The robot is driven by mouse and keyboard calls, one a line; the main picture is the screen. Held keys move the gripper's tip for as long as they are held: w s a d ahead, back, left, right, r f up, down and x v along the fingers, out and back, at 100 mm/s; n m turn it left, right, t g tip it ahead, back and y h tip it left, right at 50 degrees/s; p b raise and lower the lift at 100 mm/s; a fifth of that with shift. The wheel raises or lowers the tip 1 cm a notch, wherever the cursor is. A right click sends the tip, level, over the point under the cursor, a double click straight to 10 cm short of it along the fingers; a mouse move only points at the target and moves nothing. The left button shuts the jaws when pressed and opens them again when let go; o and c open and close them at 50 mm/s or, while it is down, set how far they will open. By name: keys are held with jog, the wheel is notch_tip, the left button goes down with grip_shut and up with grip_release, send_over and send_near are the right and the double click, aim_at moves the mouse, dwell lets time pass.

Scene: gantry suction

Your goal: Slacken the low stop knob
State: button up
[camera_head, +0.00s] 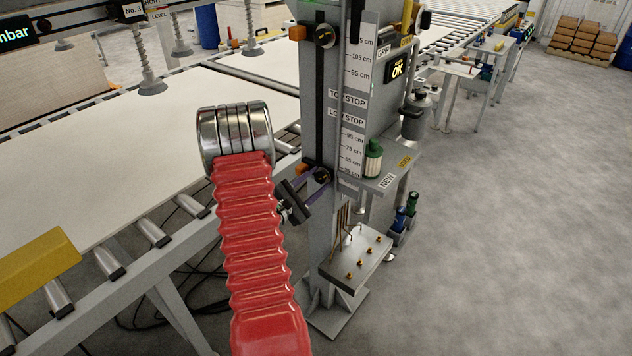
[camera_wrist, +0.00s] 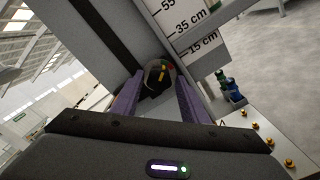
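The low stop knob (camera_wrist: 157,82) is dark and round, with yellow and red marks on its face, and sits low on the grey post. In the wrist view it lies between the two purple fingers of my gripper (camera_wrist: 158,92), close to both tips. I cannot tell whether the fingers press on it. In the head view my gripper (camera_head: 318,185) reaches the post from the left, and the low stop knob (camera_head: 322,174) shows at its fingertips beside an orange block (camera_head: 302,168). The "LOW STOP" label (camera_head: 346,117) is well above it.
The top stop knob (camera_head: 325,36) sits high on the same post. A scale plate (camera_head: 352,150) runs beside the slot. A lower shelf (camera_head: 355,258) has brass pegs.

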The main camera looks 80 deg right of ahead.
jog(key=c, duration=0.7)
jog(key=shift+s+d, duration=0.1)
jog(key=shift+c, duration=0.5)
jog(key=shift+f, duration=0.1)
jog(key=shift+a+f+n, duration=0.1)
jog(key=shift+a+n, duration=0.1)
jog(key=shift+n, duration=0.4)
jog(key=n, duration=0.6)
jog(key=shift+f, duration=0.15)
